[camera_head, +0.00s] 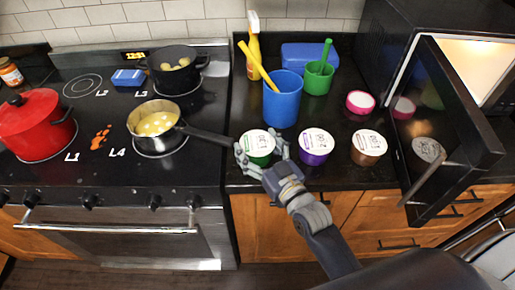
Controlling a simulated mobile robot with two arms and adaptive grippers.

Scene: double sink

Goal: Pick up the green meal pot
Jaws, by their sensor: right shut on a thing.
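The green meal pot (257,144) is a small tub with a white lid and a green side. It stands near the front edge of the dark counter, left of two similar tubs. My right gripper (262,157) reaches it from the front, with its fingers on either side of the tub, shut on it. The fingers hide part of its lower side. I cannot tell whether the tub touches the counter. My left gripper is not in view.
A purple pot (316,147) and a brown pot (368,147) stand to the right. A saucepan handle (207,136) points toward the green pot from the stove. A blue cup (283,100) stands behind. The open microwave door (446,130) juts out at the right.

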